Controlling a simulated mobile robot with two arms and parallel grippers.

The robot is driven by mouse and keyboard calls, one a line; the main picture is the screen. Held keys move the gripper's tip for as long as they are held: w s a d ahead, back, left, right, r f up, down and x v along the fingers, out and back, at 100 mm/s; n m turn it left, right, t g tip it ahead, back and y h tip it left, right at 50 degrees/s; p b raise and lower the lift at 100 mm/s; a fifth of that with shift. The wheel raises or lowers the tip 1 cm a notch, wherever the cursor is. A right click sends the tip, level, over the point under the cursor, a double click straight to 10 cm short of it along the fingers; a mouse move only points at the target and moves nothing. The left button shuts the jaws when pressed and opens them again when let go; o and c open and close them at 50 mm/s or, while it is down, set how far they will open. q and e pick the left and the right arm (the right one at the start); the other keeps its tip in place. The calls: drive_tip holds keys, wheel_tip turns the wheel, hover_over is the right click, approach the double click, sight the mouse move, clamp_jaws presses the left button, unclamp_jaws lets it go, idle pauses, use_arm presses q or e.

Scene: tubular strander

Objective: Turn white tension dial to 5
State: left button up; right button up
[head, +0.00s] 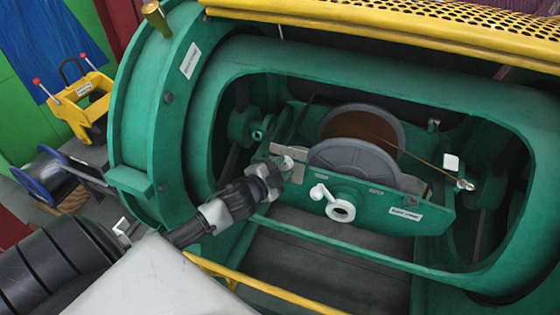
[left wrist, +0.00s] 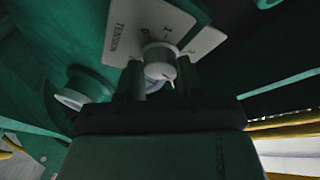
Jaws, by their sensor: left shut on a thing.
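The white tension dial (left wrist: 159,58) sits in front of a pale plate (left wrist: 200,40) printed "TENSION" with small numbers. My left gripper (left wrist: 160,80) has one dark finger on each side of the dial and is shut on it. A small white pointed mark shows on the dial's near face; I cannot tell which number the dial stands at. In the head view the dial (head: 287,163) is a small white knob at the tip of my left gripper (head: 272,174), partly hidden by it. My right gripper is not in view.
A white crank-like handle (head: 340,210) sits on the green cradle, right of the dial. A reel (head: 350,160) with brown wire lies behind it. The thick green frame (head: 200,130) surrounds the opening. A yellow perforated guard (head: 400,25) runs above, a yellow rail (head: 290,300) below.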

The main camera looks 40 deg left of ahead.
use_arm(q)
drive_tip(key=shift+m+g+p, duration=0.3)
drive_tip(key=shift+m+p, duration=0.7)
drive_tip(key=shift+m, duration=0.1)
drive_tip(key=o, duration=0.9)
drive_tip(key=shift+s, duration=0.1)
drive_tip(key=v, duration=1)
drive_tip(key=shift+s+a+r, duration=0.1)
drive_tip(key=shift+s, duration=0.2)
